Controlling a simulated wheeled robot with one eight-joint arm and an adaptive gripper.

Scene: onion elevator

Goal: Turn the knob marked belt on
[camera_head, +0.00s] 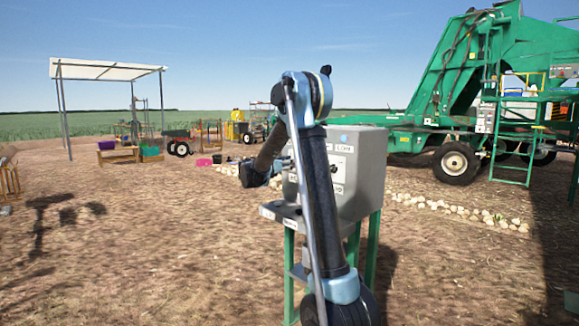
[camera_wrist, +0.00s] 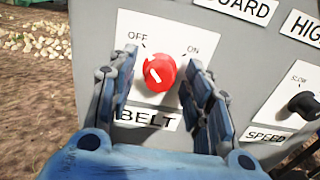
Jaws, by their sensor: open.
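The red belt knob (camera_wrist: 159,72) sits on a white plate between the OFF mark at its upper left and the ON mark at its upper right, with the BELT label (camera_wrist: 147,117) below. A short white line on the knob's face slants toward the upper left, on the OFF side. My gripper (camera_wrist: 160,64) is open, with one blue finger on each side of the knob. Gaps show between knob and fingers; contact is not visible. In the head view the grey control box (camera_head: 367,172) stands on green legs, partly hidden by my arm, and the knob cannot be made out.
A black speed knob (camera_wrist: 304,105) with a SPEED label is to the right on the same panel. In the head view, the green elevator machine (camera_head: 450,70) stands behind at right, and a line of pale onions (camera_head: 460,211) lies on the ground.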

